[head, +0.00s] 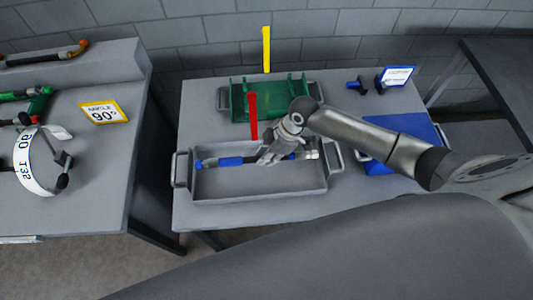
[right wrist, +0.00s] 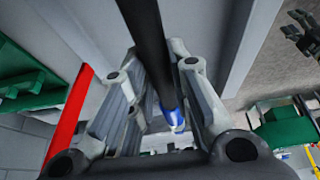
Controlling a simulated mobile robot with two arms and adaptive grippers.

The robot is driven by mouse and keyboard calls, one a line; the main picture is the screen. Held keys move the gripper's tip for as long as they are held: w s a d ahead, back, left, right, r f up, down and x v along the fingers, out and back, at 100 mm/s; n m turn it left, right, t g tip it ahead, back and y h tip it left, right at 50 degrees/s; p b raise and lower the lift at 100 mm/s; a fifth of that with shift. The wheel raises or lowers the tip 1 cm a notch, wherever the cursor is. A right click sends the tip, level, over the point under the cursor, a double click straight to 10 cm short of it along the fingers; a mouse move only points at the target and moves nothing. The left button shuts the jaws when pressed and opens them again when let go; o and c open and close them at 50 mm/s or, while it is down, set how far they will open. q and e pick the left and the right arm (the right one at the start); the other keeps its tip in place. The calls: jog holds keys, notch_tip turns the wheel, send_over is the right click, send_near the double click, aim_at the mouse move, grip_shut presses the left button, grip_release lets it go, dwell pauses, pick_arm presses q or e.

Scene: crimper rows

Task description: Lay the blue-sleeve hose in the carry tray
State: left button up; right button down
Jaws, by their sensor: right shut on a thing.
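The blue-sleeve hose (head: 230,161) is a dark hose with a blue sleeve and blue bits toward its ends. In the head view it lies lengthwise inside the outline of the grey carry tray (head: 260,196). My right gripper (head: 267,159) reaches over the tray and is shut on the hose, right of the sleeve. In the right wrist view the dark hose (right wrist: 150,35) runs between the fingers of the right gripper (right wrist: 155,80), with a blue part near the palm. I cannot tell whether the hose touches the tray floor. My left gripper is not in view.
A green rack (head: 240,101) stands behind the tray, with a red upright strip (head: 253,117) and a yellow one (head: 266,50) nearby. A blue case (head: 405,150) is at right.

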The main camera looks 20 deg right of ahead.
aim_at(263, 171)
jog(key=shift+f+b, duration=2.1)
jog(key=shift+f, duration=1.05)
jog(key=shift+f, duration=0.1)
jog(key=c, duration=1.3)
grip_release()
jog(key=shift+o, duration=0.2)
jog(key=shift+s+f, duration=0.1)
jog(key=v, duration=1.2)
